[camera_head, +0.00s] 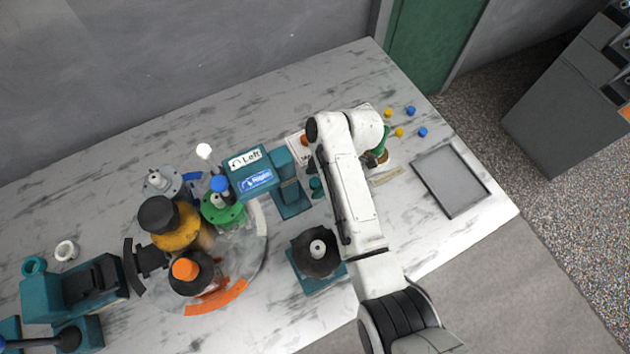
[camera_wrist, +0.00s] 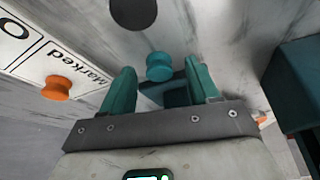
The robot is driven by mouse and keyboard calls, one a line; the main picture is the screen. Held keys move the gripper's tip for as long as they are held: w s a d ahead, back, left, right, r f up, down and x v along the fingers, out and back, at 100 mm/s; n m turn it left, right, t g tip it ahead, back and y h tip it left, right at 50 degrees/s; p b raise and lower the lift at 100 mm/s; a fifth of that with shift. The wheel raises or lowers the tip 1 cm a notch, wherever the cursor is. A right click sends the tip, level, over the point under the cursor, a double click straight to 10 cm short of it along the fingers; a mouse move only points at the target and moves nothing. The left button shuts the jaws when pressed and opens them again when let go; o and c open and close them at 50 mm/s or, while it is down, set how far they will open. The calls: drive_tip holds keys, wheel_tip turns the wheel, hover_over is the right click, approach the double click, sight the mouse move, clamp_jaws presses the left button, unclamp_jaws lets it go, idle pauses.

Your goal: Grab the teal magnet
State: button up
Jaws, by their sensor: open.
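The teal magnet (camera_wrist: 159,66) is a small spool-shaped piece in the wrist view. It appears between the tips of my gripper's two teal fingers or just past them, with a visible gap on each side. My gripper (camera_wrist: 160,73) is open and nothing is clamped in it. In the head view my white arm covers most of the gripper. A small teal shape shows left of the arm there, but I cannot tell whether it is the magnet or a finger.
An orange magnet (camera_wrist: 62,88) sits by a white sign (camera_wrist: 22,40) marked "Marked". A dark round piece (camera_wrist: 133,12) is beyond the fingers. A teal block (camera_wrist: 298,85) stands close on the right. In the head view, a grey tray (camera_head: 450,181) lies at the table's right.

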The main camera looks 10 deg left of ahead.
drive_tip(key=shift+c, duration=0.3)
drive_tip(key=c, duration=1.1)
drive_tip(key=shift+o, duration=0.2)
drive_tip(key=shift+r, duration=0.1)
